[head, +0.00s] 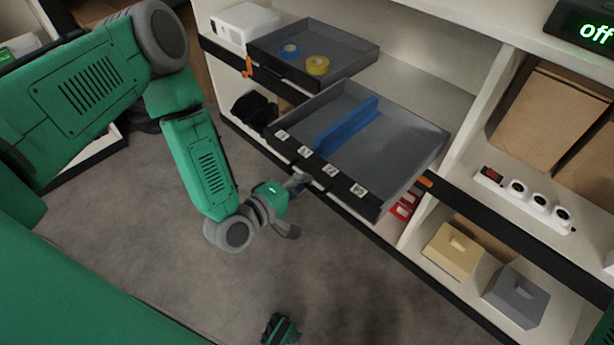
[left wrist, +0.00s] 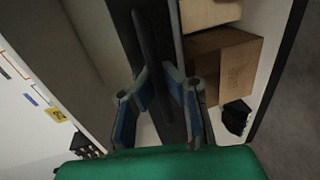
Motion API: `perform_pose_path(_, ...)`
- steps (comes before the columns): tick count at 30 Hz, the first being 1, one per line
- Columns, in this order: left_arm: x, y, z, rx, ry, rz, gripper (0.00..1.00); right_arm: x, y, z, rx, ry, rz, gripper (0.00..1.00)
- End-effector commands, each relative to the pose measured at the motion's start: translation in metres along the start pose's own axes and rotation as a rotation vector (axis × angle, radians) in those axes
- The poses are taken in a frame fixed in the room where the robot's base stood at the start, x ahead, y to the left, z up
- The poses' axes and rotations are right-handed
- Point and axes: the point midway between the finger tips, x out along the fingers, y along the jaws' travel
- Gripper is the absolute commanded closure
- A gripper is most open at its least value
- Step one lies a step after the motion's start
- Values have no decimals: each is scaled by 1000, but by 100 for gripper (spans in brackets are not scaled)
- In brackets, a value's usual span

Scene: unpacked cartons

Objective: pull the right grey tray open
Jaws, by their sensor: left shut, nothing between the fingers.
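The right grey tray (head: 408,142) sticks out past the shelf's front edge in the head view. It has a blue divider (head: 347,124) inside and a black front with several white labels (head: 330,170). My left gripper (head: 314,183) is at the lower side of that black front, near its middle. It is shut and holds nothing; whether it touches the tray is not clear. In the left wrist view the fingers (left wrist: 157,78) show close to a dark upright bar.
A left grey tray (head: 345,40) holds blue and yellow tape rolls and also sticks out. An orange clip (head: 248,68) sits at the shelf edge. Cardboard boxes (head: 545,110), a power strip (head: 525,197), and yellow and grey boxes (head: 453,252) stand at right.

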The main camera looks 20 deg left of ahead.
Motion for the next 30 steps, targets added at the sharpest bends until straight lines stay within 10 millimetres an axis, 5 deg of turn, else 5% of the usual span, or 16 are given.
perform_pose_path(9,-2,-4,2,-2,-7,-11,100,0,0,0,0,0,0,60)
perform_pose_path(12,-2,-4,2,-2,-7,-9,69,0,0,0,0,0,0,60)
perform_pose_path(23,-4,-2,1,-1,-4,-3,69,0,0,1,0,2,0,60)
perform_pose_path(30,-39,-2,0,-4,-4,-6,69,-1,0,1,0,3,0,60)
